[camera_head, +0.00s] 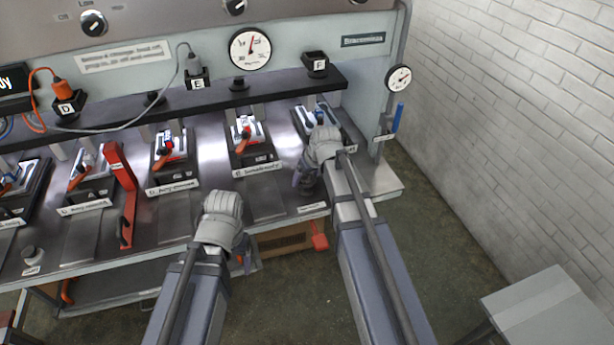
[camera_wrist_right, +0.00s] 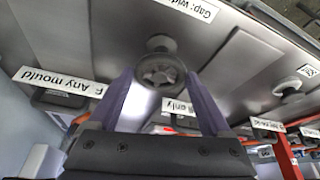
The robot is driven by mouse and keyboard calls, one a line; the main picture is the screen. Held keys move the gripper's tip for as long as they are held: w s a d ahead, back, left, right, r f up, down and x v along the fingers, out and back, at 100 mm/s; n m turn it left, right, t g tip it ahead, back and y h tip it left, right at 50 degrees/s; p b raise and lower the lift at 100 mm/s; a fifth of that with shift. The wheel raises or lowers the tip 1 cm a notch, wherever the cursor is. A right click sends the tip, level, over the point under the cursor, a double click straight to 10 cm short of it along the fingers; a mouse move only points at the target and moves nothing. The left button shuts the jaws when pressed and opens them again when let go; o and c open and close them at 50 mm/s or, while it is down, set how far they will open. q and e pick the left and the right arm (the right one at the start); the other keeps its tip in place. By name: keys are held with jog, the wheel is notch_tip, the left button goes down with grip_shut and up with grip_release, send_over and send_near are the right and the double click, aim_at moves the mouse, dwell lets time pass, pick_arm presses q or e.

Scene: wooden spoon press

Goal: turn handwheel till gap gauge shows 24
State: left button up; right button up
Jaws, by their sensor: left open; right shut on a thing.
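The handwheel (camera_wrist_right: 160,72) is a small dark spoked wheel on the bench front in the right wrist view. My right gripper (camera_wrist_right: 163,90) has its two purple fingers on either side of the wheel, shut on it. In the head view my right gripper (camera_head: 304,180) is at the right end of the bench, and its wrist hides the wheel.
Several mould stations line the bench (camera_head: 270,208). A grey box (camera_head: 545,310) stands at lower right. The floor between is clear.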

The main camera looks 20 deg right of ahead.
jog(key=shift+d, duration=0.1)
jog(key=shift+c, duration=0.5)
jog(key=m+h, duration=0.1)
jog(key=m, duration=0.2)
jog(key=m+h, duration=0.1)
jog(key=m, duration=0.1)
jog(key=shift+a+m, duration=0.2)
jog(key=shift+m, duration=0.2)
jog(key=m+h, duration=0.1)
jog(key=m, duration=0.3)
jog(key=shift+a+h, duration=0.1)
jog(key=shift+h, duration=0.2)
jog(key=shift+m+g+h, duration=0.3)
jog(key=shift+m+g, duration=0.1)
jog(key=shift+m, duration=0.5)
